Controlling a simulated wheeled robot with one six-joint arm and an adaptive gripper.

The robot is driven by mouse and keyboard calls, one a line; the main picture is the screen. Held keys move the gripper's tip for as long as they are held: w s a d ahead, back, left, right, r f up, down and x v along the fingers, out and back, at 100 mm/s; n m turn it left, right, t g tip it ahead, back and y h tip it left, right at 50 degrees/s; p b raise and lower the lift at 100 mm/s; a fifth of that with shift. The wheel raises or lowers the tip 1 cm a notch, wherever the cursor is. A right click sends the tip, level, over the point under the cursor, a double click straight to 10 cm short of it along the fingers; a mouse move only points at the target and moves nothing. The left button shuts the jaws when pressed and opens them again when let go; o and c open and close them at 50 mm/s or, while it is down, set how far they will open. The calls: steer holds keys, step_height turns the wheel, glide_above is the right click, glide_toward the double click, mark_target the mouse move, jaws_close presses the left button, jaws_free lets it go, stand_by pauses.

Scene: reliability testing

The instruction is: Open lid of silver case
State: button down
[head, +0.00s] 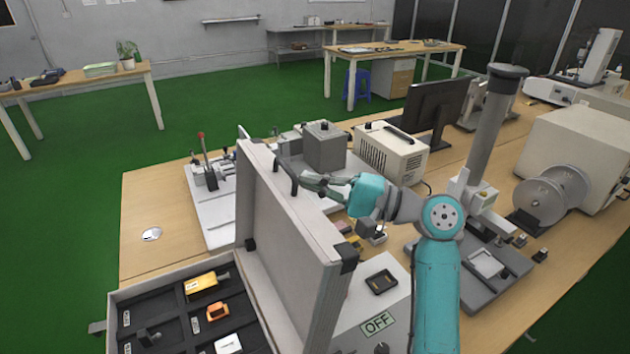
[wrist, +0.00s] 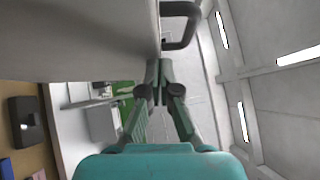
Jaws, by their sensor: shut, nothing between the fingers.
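The silver case (head: 117,302) stands open at the front left of the workbench. Its lid (head: 300,255) is raised, roughly upright, and its outer face also fills the upper left of the wrist view (wrist: 75,40). My gripper (head: 306,181) is on the right, outer side of the lid, close to the handle. In the wrist view its fingertips (wrist: 160,88) are together, with nothing held between them, below the handle. I cannot tell whether they touch the lid.
The case's black compartments hold yellow and orange parts (head: 218,310). A grey box (head: 325,148) and a beige instrument (head: 392,150) stand behind my gripper. A vertical column stand (head: 488,135) and an OFF-labelled box (head: 378,322) are nearby.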

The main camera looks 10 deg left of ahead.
mark_target(282, 186)
steer(key=shift+n+h, duration=0.8)
steer(key=shift+n, duration=0.1)
steer(key=s+a, duration=0.1)
steer(key=s+a+r, duration=0.1)
steer(key=a, duration=0.1)
steer(key=s+a+r, duration=0.1)
steer(key=a, duration=0.1)
steer(key=shift+s, duration=0.2)
steer(key=shift+w, duration=0.1)
